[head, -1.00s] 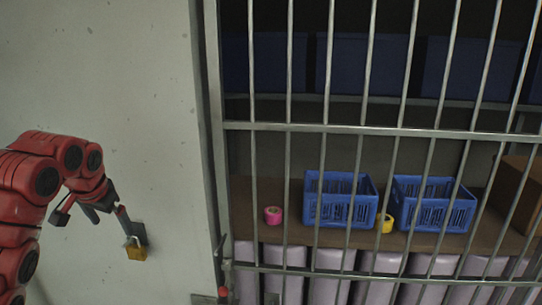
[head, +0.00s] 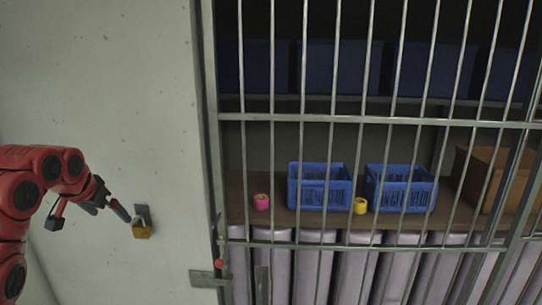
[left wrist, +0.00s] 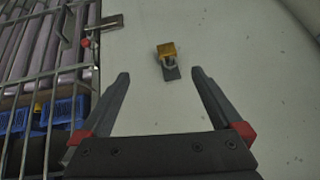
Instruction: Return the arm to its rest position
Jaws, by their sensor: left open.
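My left arm comes in from the left in the head view. Its gripper (head: 106,209) is open beside a yellow padlock (head: 142,231) that hangs from a dark plate (head: 143,213) on the pale wall. In the left wrist view the two fingers of my left gripper (left wrist: 161,75) are spread apart with nothing between them touching either one. The padlock (left wrist: 167,49) and its plate (left wrist: 171,73) show beyond the fingertips, apart from them. My right gripper is not in view.
A barred metal gate (head: 380,120) stands right of the wall, with a red-knobbed latch (head: 219,264) at its left edge. Behind the bars, a brown shelf (head: 277,214) holds two blue crates (head: 320,190) (head: 402,190), pink tape (head: 261,202), yellow tape (head: 360,206) and a cardboard box (head: 485,178).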

